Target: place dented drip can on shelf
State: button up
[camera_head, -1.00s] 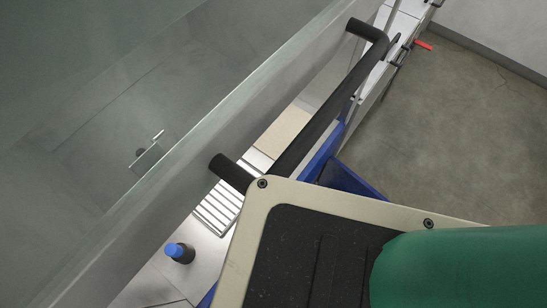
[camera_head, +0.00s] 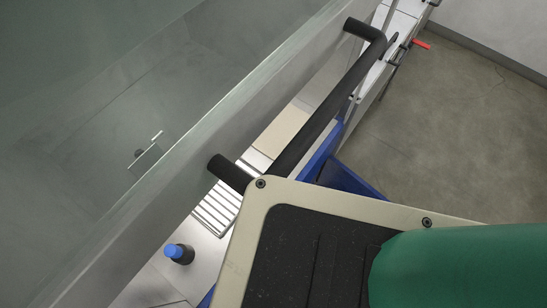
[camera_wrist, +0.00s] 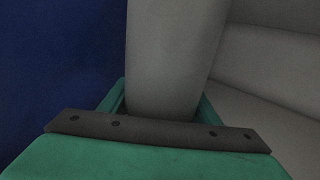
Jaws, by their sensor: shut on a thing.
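In the wrist view my gripper (camera_wrist: 160,104) has its green fingers on either side of a smooth grey rounded thing, which I take to be the drip can (camera_wrist: 172,55). The fingers are shut on it. Its top runs out of the picture, its lower end is hidden behind the dark plate of my gripper, and no dent shows. In the head view neither the gripper nor the can shows. No shelf can be made out for certain in either view.
In the head view a long black handle (camera_head: 325,115) sits on a pale-edged, greyish panel. Open floor (camera_head: 455,125) lies at right, near a red lever (camera_head: 422,44).

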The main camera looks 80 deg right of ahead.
jog(key=shift+w+d, duration=0.15)
jog(key=shift+f, duration=0.1)
jog(key=shift+f, duration=1.65)
jog(key=shift+f, duration=0.1)
jog(key=o, duration=1.4)
jog(key=shift+o, duration=0.2)
